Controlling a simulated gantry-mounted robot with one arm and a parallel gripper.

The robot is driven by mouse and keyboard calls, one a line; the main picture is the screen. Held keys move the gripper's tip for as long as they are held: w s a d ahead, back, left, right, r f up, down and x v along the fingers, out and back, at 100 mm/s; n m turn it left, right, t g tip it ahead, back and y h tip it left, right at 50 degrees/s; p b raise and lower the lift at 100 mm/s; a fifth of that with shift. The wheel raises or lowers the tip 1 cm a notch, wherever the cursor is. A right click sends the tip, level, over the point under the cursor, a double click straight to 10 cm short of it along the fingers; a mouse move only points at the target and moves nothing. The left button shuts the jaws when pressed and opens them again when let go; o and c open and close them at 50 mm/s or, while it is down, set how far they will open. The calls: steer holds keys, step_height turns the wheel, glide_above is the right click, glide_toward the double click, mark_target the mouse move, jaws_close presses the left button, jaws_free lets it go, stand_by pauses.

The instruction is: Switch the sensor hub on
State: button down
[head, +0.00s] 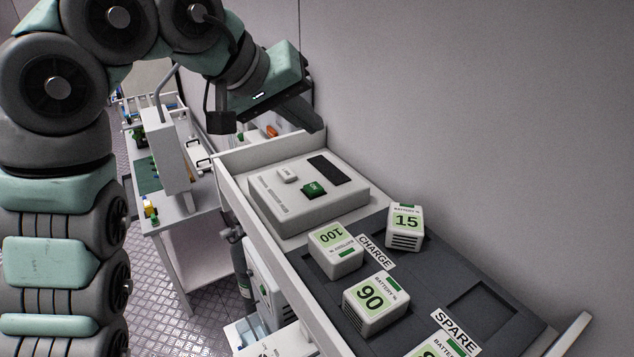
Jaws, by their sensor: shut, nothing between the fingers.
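A pale grey box, which I take to be the sensor hub (275,207), sits at the far end of the bench. Its top carries a green rocker or button (314,189), a small white raised part (287,175) and a dark display strip (329,169). The display looks blank. My gripper (314,122) is above and behind the box, apart from it. Its dark fingers are shut and empty. The marking on the green part is too small to read.
Batteries marked 100 (336,252), 90 (375,306) and 15 (405,226) sit on the dark tray (420,262) in front of the box, beside CHARGE and SPARE labels. A raised white rail (262,262) edges the bench. A wall stands to the right.

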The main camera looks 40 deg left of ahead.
mark_target(309, 189)
steer(key=shift+f+b, duration=3.7)
steer(key=shift+f, duration=0.7)
steer(key=shift+f+b, duration=0.45)
steer(key=shift+b, duration=0.1)
steer(key=shift+f+b, duration=0.5)
steer(key=shift+b, duration=0.05)
steer(key=shift+r, duration=0.1)
steer(key=shift+r+p, duration=0.65)
steer(key=shift+r, duration=0.2)
steer(key=shift+r, duration=0.15)
step_height(309, 189, up, 5)
steer(key=p, duration=0.3)
steer(key=shift+p, duration=0.3)
